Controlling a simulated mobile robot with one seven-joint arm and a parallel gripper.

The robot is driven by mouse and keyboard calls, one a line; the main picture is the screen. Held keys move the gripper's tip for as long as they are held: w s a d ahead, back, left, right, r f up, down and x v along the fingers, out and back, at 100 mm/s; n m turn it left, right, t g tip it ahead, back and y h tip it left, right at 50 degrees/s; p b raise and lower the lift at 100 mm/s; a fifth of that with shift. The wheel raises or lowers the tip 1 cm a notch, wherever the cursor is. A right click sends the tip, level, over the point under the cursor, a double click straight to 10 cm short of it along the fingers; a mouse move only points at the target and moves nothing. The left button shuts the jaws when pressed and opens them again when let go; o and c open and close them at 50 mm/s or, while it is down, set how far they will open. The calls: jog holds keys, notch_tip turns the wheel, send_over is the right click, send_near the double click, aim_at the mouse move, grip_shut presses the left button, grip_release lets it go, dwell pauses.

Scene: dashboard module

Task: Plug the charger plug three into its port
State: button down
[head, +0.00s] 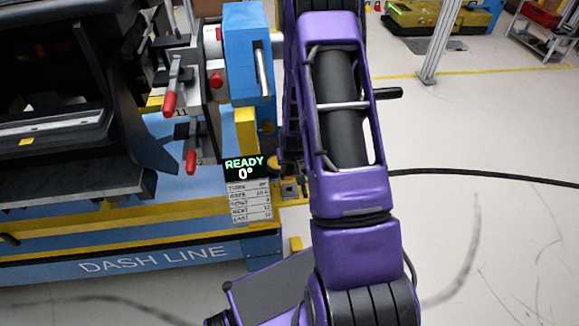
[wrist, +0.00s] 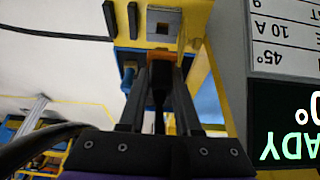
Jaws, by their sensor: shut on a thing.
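In the wrist view my gripper (wrist: 160,66) is shut on a dark plug (wrist: 162,75), which I take to be charger plug three. An orange part shows at the plug's far end. Just beyond it, on a yellow panel, is a grey square port (wrist: 163,27) with a dark opening. Its lower part is close to the plug's tip; I cannot tell whether they touch. In the head view the small port panel (head: 290,188) shows at the station's right edge. My purple arm hides my gripper and the plug there.
A READY display (head: 245,168) is close beside the ports; it also shows upside down in the wrist view (wrist: 290,127). A black cable (head: 480,178) runs right across the floor. A blue fixture (head: 245,60) with red-handled clamps stands above.

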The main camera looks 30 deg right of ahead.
aim_at(290, 175)
jog(key=shift+f+b, duration=1.6)
jog(key=shift+f, duration=0.85)
jog(key=shift+f, duration=1.55)
jog(key=c, duration=0.5)
grip_release()
jog(key=shift+a, duration=0.1)
jog(key=shift+r, duration=0.1)
jog(key=p+v, duration=0.3)
jog(key=v, duration=1.4)
jog(key=shift+r, duration=0.1)
